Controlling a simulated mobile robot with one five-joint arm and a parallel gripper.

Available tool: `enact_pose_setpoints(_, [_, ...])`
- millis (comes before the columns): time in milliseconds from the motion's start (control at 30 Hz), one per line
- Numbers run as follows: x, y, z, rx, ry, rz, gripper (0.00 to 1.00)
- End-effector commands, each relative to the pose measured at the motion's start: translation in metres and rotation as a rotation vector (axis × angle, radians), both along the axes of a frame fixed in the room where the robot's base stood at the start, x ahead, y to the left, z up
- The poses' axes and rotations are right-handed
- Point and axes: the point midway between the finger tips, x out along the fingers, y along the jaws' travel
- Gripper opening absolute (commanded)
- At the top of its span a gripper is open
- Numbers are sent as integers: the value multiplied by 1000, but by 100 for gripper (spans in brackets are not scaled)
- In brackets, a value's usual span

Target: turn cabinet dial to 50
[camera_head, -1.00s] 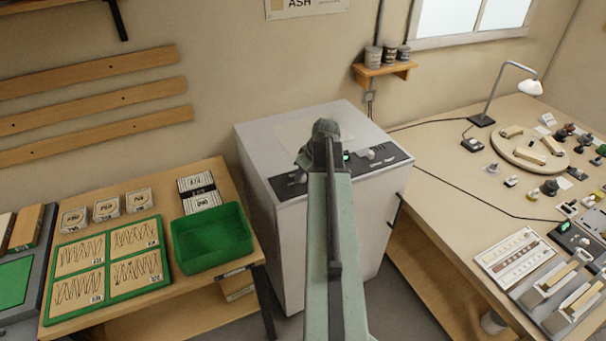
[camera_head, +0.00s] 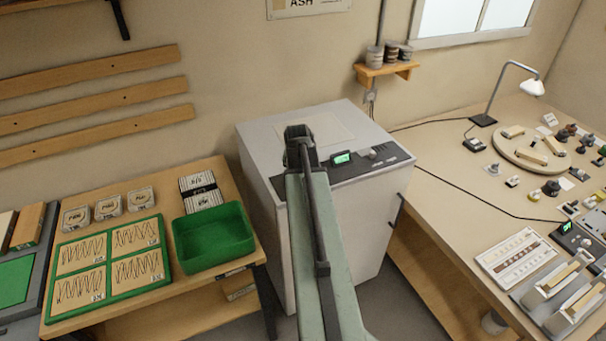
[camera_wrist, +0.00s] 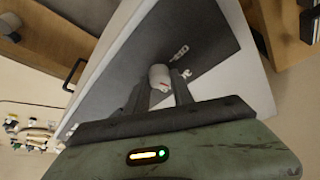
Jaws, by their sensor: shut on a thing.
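The grey-white cabinet (camera_head: 345,225) stands in the middle of the head view, with a dark control panel (camera_head: 392,159) along the front of its top. In the wrist view, my gripper (camera_wrist: 160,86) is shut on a white round dial (camera_wrist: 159,72), one finger on each side. In the head view my arm hides this dial. A lit green display (camera_head: 342,157) and another pale knob (camera_head: 376,153) show on the panel to the right.
A green bin (camera_head: 212,238) and green sample boards stand on the left bench. The right bench (camera_head: 450,180) holds a lamp, a round board and several small parts.

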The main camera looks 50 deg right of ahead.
Motion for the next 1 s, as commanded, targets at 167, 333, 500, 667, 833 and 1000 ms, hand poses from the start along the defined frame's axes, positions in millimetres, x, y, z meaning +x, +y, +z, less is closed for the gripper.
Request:
enact_pose_setpoints(167, [2, 1, 0, 0, 1, -166, 0])
enact_pose_setpoints(333, [3, 1, 0, 1, 1, -327, 0])
enact_pose_setpoints(500, [5, 1, 0, 1, 1, -489, 0])
enact_pose_setpoints(667, [6, 1, 0, 2, 1, -642, 0])
enact_pose_setpoints(833, [7, 1, 0, 2, 1, -803, 0])
enact_pose_setpoints(1000, [8, 0, 0, 2, 1, -965, 0])
